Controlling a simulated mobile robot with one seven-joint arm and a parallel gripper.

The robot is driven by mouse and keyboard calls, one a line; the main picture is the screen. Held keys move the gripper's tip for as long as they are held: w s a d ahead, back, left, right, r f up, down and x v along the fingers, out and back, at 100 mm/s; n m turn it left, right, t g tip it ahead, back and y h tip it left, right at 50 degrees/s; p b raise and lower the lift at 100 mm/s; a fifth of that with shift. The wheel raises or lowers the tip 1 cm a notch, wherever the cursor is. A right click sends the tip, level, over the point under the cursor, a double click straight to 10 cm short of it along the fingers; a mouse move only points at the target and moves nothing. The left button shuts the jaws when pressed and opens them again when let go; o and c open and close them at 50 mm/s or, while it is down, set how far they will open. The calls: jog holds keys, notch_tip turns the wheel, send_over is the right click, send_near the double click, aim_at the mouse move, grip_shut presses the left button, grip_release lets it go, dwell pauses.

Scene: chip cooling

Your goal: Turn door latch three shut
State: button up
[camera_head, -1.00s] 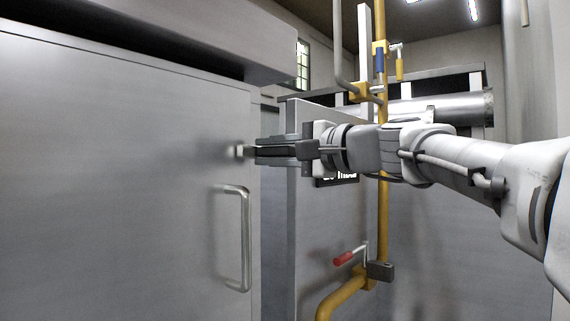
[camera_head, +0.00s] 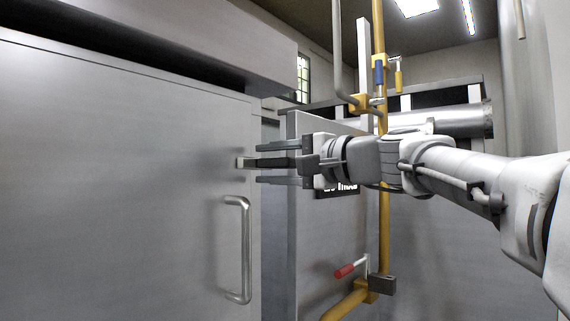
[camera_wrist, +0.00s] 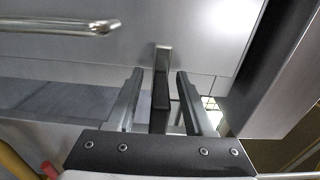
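A door latch (camera_head: 268,162), a small bar with a pale mount and a dark end, sits near the right edge of the large grey door (camera_head: 120,170). It lies level in the head view and points right past the door's edge. My gripper (camera_head: 258,166) is open, one finger above the latch and one below. In the wrist view the latch (camera_wrist: 162,80) stands between the two spread fingers (camera_wrist: 159,74), with a gap on each side. No number for this latch is readable.
A bar handle (camera_head: 244,250) stands on the door below the latch; it also shows in the wrist view (camera_wrist: 60,27). A yellow pipe (camera_head: 382,220) with a red-handled valve (camera_head: 345,271) stands to the right. A grey cabinet panel (camera_head: 310,235) lies behind my gripper.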

jog(key=shift+d, duration=0.1)
jog(key=p+v, duration=0.1)
jog(key=v, duration=1.6)
jog(key=shift+p, duration=0.3)
jog(key=shift+s+f, duration=0.15)
jog(key=s+d+f+n+g+h, duration=0.1)
jog(key=s+f+n+g+h, duration=0.3)
jog(key=f, duration=0.9)
jog(key=s+d+f+n+h, duration=0.15)
jog(key=s+f+h, duration=0.35)
jog(key=f, duration=0.8)
jog(key=s+d+f+n+g+h, duration=0.15)
jog(key=s+f+h, duration=0.35)
jog(key=f, duration=0.7)
notch_tip(320, 180, up, 19)
jog(key=p, duration=1.9)
jog(key=shift+w, duration=0.25)
